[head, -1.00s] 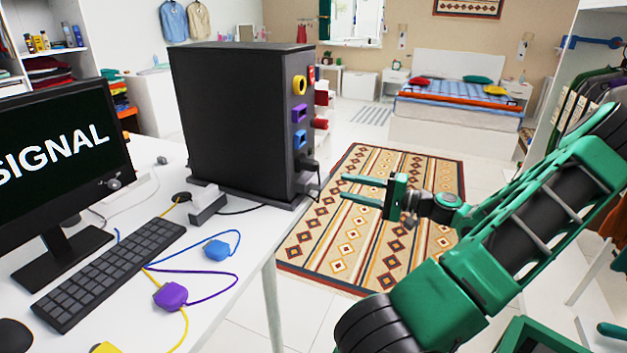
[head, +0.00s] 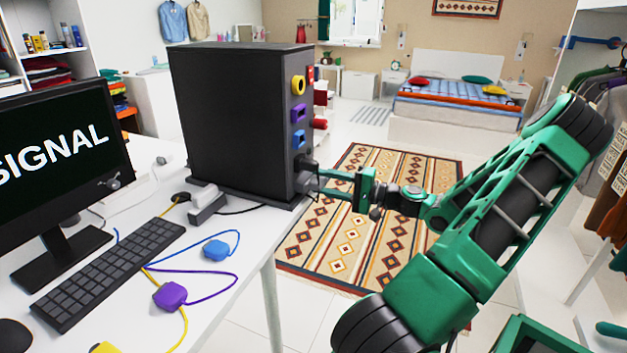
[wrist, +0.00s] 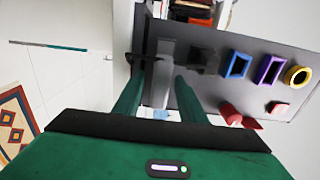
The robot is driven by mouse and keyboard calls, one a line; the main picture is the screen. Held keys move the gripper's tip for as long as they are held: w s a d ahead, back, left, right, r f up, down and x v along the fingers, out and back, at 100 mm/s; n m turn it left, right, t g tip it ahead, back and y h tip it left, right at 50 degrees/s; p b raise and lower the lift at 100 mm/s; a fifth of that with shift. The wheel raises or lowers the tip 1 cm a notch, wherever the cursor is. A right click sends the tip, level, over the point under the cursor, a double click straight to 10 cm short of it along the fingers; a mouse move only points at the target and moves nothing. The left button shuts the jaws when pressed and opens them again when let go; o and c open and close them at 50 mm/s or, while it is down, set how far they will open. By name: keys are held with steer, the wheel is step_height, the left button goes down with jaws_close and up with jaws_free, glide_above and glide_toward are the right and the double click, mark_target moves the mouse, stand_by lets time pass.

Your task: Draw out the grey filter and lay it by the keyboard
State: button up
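The black computer tower (head: 232,125) stands on the white desk, its port side facing my arm. The keyboard (head: 108,272) lies on the desk in front of the monitor. In the wrist view a grey upright piece (wrist: 165,62), apparently the grey filter, shows at the end of the tower's port face. My gripper (head: 322,182) is at the lower part of that face; in the wrist view its two green fingers (wrist: 160,82) are apart, one on each side of the grey piece. Contact cannot be told. In the head view the filter is hard to make out.
A black plug (head: 306,163) sits in the tower above my gripper. Blue (head: 299,139), purple (head: 299,113) and yellow (head: 299,86) ports are higher up. Blue (head: 216,249) and purple (head: 170,296) connectors with cables lie right of the keyboard. A grey-and-white block (head: 207,205) stands by the tower.

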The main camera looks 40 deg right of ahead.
mark_target(325, 182)
jaws_close()
steer(key=c, duration=0.9)
jaws_free()
jaws_close()
steer(key=shift+s, duration=0.15)
steer(key=shift+v, duration=2)
steer(key=shift+v, duration=1.9)
